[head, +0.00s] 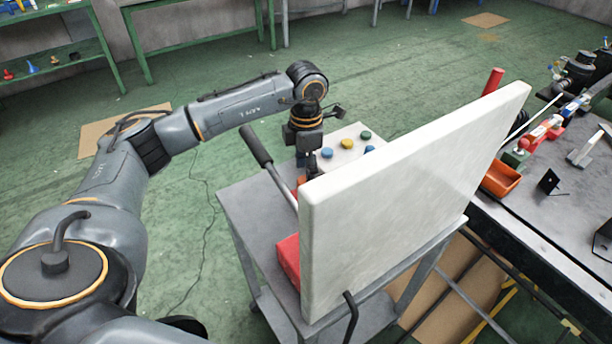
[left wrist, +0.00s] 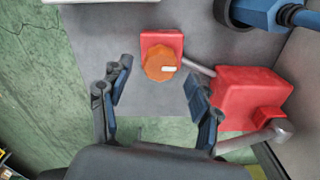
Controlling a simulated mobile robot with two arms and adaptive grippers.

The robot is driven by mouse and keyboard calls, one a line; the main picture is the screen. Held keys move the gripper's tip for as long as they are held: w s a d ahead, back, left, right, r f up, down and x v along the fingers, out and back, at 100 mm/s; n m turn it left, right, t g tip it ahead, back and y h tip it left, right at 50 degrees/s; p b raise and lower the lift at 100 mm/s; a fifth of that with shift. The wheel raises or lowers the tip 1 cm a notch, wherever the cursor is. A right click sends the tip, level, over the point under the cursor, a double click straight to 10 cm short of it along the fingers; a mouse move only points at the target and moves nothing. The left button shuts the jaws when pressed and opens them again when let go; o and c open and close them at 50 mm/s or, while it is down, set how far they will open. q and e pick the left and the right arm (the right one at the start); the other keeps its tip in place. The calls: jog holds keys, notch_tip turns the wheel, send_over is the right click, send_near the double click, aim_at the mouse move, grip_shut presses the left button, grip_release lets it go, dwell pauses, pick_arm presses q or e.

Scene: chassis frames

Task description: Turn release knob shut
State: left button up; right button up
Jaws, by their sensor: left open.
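The release knob (left wrist: 161,66) is round and orange with a white mark, on a red block (left wrist: 163,40) in the left wrist view. The mark points to the right. In the head view a small orange part of it (head: 301,180) shows beside the white panel. My left gripper (left wrist: 158,72) is open, its two blue-grey fingers spread on either side below the knob. No contact with the knob is clear. In the head view the left gripper (head: 307,160) hangs pointing down over the grey cart, its fingertips partly hidden. My right gripper is not in view.
A tall white panel (head: 400,185) stands on the grey cart (head: 245,215), close right of the gripper. A lever with a black grip (head: 256,146) and a red block (head: 288,258) are near. A button box (head: 347,148) stands behind. A cluttered workbench (head: 540,220) is at right.

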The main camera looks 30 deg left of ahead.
pick_arm(q)
notch_tip(320, 180, up, 10)
jog(key=shift+f, duration=0.25)
dwell(0.4)
